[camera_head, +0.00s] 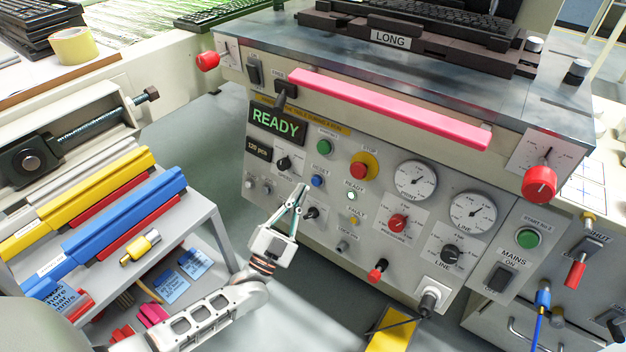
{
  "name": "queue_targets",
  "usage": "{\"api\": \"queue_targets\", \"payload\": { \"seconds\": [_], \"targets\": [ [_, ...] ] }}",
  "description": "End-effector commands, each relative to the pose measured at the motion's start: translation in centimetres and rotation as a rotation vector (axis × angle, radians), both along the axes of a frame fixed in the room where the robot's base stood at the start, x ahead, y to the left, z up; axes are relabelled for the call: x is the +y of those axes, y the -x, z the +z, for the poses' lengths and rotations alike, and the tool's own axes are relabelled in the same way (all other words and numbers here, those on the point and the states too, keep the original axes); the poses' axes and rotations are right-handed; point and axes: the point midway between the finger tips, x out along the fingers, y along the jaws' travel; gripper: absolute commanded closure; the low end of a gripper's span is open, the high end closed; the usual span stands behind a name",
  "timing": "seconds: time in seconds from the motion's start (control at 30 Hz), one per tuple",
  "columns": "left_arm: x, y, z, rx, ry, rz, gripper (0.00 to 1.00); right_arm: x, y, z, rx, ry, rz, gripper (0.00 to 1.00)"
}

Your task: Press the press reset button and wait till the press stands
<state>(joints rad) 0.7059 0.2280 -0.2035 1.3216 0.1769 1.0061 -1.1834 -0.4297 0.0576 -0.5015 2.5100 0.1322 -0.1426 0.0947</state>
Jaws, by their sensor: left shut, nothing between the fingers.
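The press (330,225) is a grey machine with a sloped front panel. Its blue button labelled RESET (317,181) sits on the left part of the panel, below a green button (323,146). The display (277,122) reads READY in green, and the small lamp labelled READY (351,196) looks lit pale green. My left gripper (302,189) is shut and empty, its fingertips pointing up just left of and below the blue button. It appears apart from the button, though the depth gap is hard to judge. My right gripper is not in view.
A red-yellow stop button (363,166), gauges (416,180) and knobs crowd the panel. A pink bar (385,108) runs along the press's upper edge. A keyboard (430,18) rests on top behind a LONG label. A rack with coloured bars (125,215) stands left.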

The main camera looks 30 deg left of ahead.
Motion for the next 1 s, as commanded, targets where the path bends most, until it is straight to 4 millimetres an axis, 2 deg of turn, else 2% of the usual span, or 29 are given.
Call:
{"api": "queue_targets", "payload": {
  "seconds": [0.03, 0.23, 0.83, 0.93, 1.0],
  "targets": [
    [0.0, 0.3, 0.6, -0.006, 0.0, 0.001, 1.0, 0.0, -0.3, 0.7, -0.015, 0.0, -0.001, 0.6],
    [0.1, 1.8, 1.0, -0.006, 0.0, 0.001, 1.0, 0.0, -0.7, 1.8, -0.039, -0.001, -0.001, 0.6],
    [0.1, 2.2, 0.7, 0.0, 0.0, 0.0, 1.0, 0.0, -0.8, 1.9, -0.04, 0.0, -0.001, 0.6],
    [-0.3, 2.3, 1.3, 0.008, 0.004, -0.013, 1.0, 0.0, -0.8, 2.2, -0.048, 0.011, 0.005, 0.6],
    [-1.1, 2.6, 2.4, 0.023, 0.013, -0.038, 1.0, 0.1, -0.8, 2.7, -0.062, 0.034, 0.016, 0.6]
  ]
}}
